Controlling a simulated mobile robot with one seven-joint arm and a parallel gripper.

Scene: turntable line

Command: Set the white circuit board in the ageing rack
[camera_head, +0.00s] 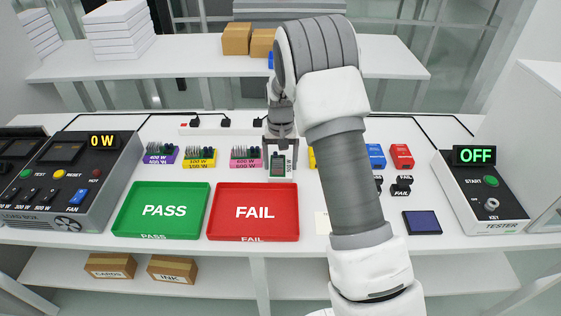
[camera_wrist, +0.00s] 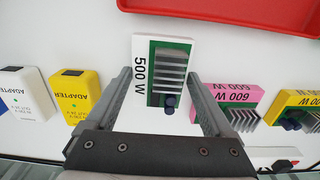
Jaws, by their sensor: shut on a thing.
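The white circuit board (camera_head: 281,178) has a green face, a grey heat sink and a 500 W label. It also shows in the wrist view (camera_wrist: 139,92), label edge to the left. My gripper (camera_head: 280,148) is shut on it, with one finger along each side in the wrist view (camera_wrist: 160,80). The board is at the bench, just behind the red FAIL tray; I cannot tell whether it touches the surface. I cannot make out an ageing rack in either view.
Purple (camera_head: 160,153), yellow (camera_head: 199,158) and pink (camera_head: 245,156) boards stand left of my gripper. The green PASS tray (camera_head: 118,229) and red FAIL tray (camera_head: 212,231) lie in front. A load box (camera_head: 75,170) stands left, a tester (camera_head: 482,195) right. My arm hides part of the bench.

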